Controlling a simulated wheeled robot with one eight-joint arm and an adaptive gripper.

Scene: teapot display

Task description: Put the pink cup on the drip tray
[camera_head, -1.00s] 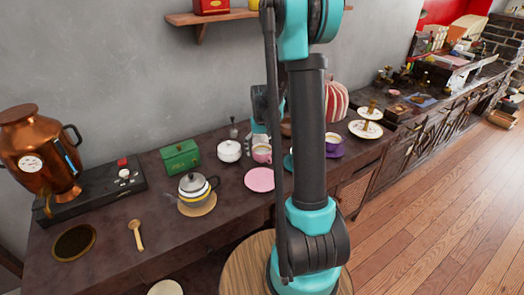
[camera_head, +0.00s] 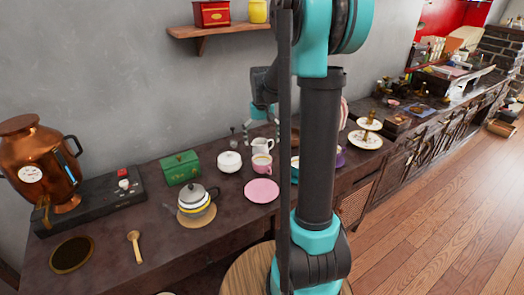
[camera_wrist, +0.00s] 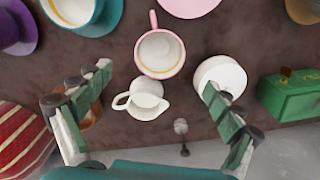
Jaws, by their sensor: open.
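The pink cup (camera_head: 262,163) stands upright on the dark counter behind a pink saucer (camera_head: 262,190). In the wrist view the cup (camera_wrist: 160,52) shows from above, its handle pointing to the top of the picture. The round dark disc with a brass rim, apparently the drip tray (camera_head: 72,254), lies at the counter's left front, below the copper urn. My gripper (camera_wrist: 158,82) is open and empty above the counter. Its fingers spread on either side of a white jug (camera_wrist: 143,100), with the cup just beyond the jug. My arm partly hides the right side of the counter.
A white lidded bowl (camera_head: 229,161), green box (camera_head: 180,167), teapot (camera_head: 196,199) and wooden spoon (camera_head: 135,245) stand or lie between cup and tray. The copper urn (camera_head: 40,165) rises behind the tray. A teal cup (camera_wrist: 75,8) and striped object (camera_wrist: 20,145) are near my gripper.

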